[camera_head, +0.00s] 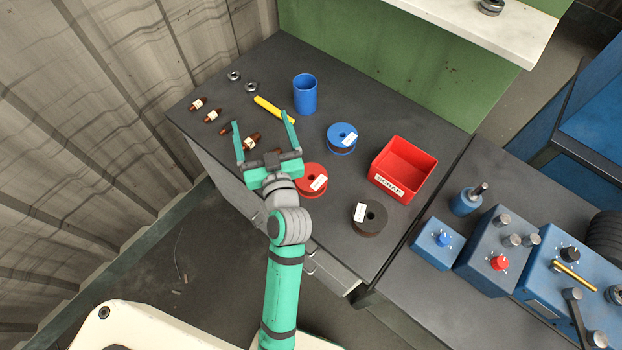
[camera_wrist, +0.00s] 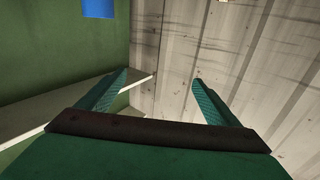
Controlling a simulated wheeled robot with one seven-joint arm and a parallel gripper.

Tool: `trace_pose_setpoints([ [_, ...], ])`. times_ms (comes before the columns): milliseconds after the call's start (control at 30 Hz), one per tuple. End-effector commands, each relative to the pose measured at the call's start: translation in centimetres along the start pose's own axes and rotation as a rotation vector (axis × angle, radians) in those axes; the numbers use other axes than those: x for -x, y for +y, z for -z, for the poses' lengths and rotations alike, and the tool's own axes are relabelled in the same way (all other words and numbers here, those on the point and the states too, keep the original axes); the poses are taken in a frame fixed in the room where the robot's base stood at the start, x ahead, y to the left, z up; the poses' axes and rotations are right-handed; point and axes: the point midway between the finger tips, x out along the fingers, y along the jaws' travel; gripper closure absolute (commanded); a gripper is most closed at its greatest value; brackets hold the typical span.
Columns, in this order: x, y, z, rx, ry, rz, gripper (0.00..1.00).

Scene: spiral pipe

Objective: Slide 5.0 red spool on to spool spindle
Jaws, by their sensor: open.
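The red spool (camera_head: 308,190) lies flat on the dark bench and has a white label on top, its print too small to read. My gripper (camera_head: 262,124) is open and empty, up and left of the red spool in the head view and apart from it. In the wrist view my open gripper (camera_wrist: 160,78) has nothing between its fingers, and no spool shows there. A blue stub with a grey pin (camera_head: 478,189) stands on the right bench; I cannot tell whether it is the spool spindle.
A blue spool (camera_head: 341,147), a dark spool (camera_head: 375,225), a red bin (camera_head: 388,187), a blue cup (camera_head: 305,95) and a yellow rod (camera_head: 270,108) are on the bench. Small brown parts lie at left. Blue machine boxes (camera_head: 490,265) fill the right bench. A corrugated wall (camera_head: 110,100) borders the left.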

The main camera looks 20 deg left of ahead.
Motion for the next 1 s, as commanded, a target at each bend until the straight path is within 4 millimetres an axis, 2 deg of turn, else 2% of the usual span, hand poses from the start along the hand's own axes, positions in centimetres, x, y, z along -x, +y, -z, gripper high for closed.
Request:
trace_pose_setpoints([
  [33,-1.3,-0.6,1.4,0.047,0.010,0.051,0.15],
  [200,-4.2,-3.7,4.3,0.212,0.011,0.233,0.15],
  [333,-5.4,-6.0,5.6,0.358,-0.003,0.373,0.15],
  [467,-5.8,-8.0,5.9,0.520,-0.032,0.514,0.15],
  [633,-5.4,-9.5,5.0,0.741,-0.094,0.693,0.15],
  [767,-4.5,-9.6,3.5,0.909,-0.160,0.826,0.15],
  [867,-3.5,-8.9,2.0,1.038,-0.225,0.929,0.15],
  [1000,-1.5,-6.7,-0.3,1.216,-0.340,1.081,0.15],
])
